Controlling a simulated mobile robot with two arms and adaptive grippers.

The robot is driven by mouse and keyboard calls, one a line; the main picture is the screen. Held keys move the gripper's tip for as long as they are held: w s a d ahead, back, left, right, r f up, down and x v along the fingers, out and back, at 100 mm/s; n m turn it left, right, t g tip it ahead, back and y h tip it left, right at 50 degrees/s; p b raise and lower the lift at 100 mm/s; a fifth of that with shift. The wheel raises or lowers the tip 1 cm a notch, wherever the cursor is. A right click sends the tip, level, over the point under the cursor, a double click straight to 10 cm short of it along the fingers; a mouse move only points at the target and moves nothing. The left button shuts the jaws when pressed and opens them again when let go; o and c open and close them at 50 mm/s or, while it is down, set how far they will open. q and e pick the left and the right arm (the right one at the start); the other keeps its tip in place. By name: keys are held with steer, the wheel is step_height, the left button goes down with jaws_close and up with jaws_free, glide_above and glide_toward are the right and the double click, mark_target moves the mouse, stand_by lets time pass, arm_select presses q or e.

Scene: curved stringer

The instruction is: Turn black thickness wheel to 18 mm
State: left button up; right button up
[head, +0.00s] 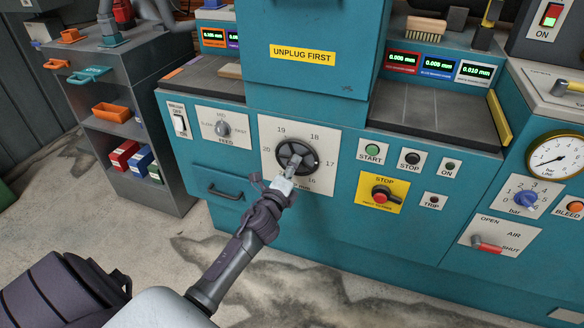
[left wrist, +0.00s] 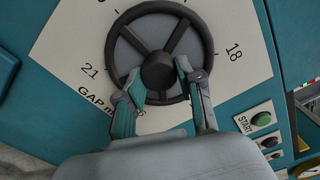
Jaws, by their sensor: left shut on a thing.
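The black thickness wheel (head: 303,146) is a round spoked handwheel on a white scale plate (head: 328,143) in the teal machine's front. Numbers from 16 to 20 show around it in the head view. In the left wrist view the wheel (left wrist: 158,14) fills the upper middle, with 18 at its right and 21 at its lower left. My left gripper (head: 293,164) is at the wheel, its two fingers (left wrist: 159,72) on either side of the hub, shut on it. I cannot make out a pointer or the present setting. My right gripper is not in view.
A feed knob (head: 223,128) is left of the plate. The start button (head: 372,149) and the yellow-backed red stop knob (head: 381,194) are at its right. A drawer handle (head: 225,192) sits below left. A grey shelf cart (head: 118,130) stands left; the floor before the machine is clear.

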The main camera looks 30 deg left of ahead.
arm_select(q)
steer(key=shift+n+p, duration=1.6)
steer(key=shift+n, duration=3.9)
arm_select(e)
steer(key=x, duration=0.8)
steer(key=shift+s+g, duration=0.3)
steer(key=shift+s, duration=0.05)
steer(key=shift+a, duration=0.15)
arm_select(q)
steer(key=o, duration=1.2)
steer(key=shift+c, duration=0.2)
steer(key=v, duration=1.2)
